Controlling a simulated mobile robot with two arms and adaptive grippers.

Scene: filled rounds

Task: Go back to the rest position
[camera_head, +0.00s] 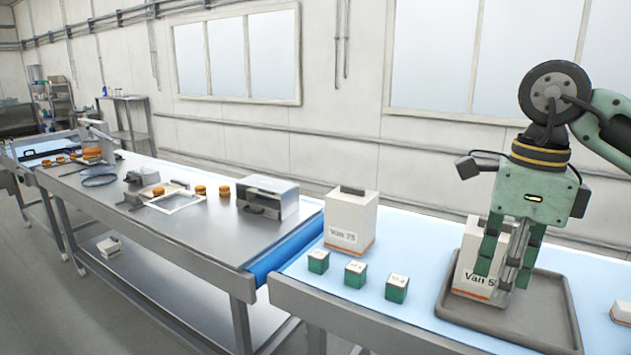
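My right gripper (505,277) points down at the right of the view, over the grey tray (470,321). Its fingers look spread, with nothing seen held between them. A white box marked "Van 5" (468,259) stands upright on the tray, behind the fingers. The fingers cover part of its front and the end of its label; whether they touch it I cannot tell. My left gripper is not in view.
A white box marked "Van 75" (350,222) stands on the blue table (420,240). Three small green-and-white boxes (355,273) stand in front of it. A steel table (215,235) with burgers (200,190) and a metal box (268,197) runs left.

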